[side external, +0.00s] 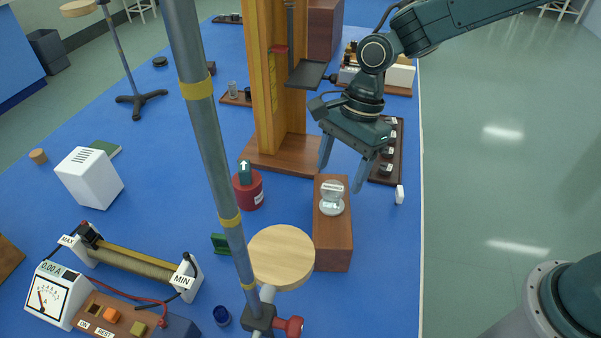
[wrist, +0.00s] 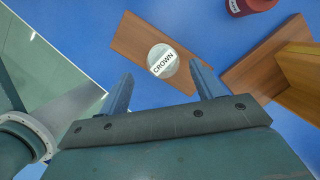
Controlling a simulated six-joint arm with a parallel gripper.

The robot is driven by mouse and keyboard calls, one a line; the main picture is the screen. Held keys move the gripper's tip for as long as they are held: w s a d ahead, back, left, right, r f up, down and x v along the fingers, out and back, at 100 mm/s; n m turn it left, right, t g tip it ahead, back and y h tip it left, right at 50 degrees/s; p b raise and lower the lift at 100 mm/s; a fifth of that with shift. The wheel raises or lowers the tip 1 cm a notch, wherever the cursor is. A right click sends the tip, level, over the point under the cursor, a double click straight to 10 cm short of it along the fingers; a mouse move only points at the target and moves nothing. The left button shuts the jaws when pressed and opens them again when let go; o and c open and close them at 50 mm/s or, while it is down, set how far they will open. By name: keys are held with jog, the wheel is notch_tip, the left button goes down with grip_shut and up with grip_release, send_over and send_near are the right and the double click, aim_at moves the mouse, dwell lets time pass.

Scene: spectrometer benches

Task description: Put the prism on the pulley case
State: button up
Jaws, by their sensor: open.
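A clear, rounded glass piece with a white label reading CROWN, which I take for the prism (side external: 332,197), rests on the top of a long brown wooden box (side external: 333,232). The box carries no readable name, so I cannot tell whether it is the pulley case. My gripper (side external: 341,178) is open and empty, pointing down just above the far part of the box. In the wrist view the glass (wrist: 163,60) shows between and slightly beyond the spread fingertips (wrist: 163,72), on the box's wooden top (wrist: 135,35). No finger visibly grips it.
A tall wooden stand (side external: 262,90) rises behind the box. A red cylinder (side external: 248,192) and a round wooden disc (side external: 281,257) are to the left. A grey pole (side external: 208,130) stands in front. A small white piece (side external: 399,195) lies near the bench's right edge.

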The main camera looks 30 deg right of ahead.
jog(key=shift+v, duration=2.6)
jog(key=s+d+r+n+t+h, duration=0.1)
jog(key=s+d+r+n+t, duration=0.2)
jog(key=s+d+r+n, duration=0.55)
jog(key=s+d+r+n+t+h, duration=0.1)
jog(key=s+d+n+t+h, duration=0.1)
jog(key=s+d+n, duration=0.5)
jog(key=s+d+t, duration=0.1)
jog(key=s+d, duration=0.2)
jog(key=s, duration=0.3)
jog(key=shift+s+d+r, duration=0.2)
jog(key=shift+s+r, duration=0.1)
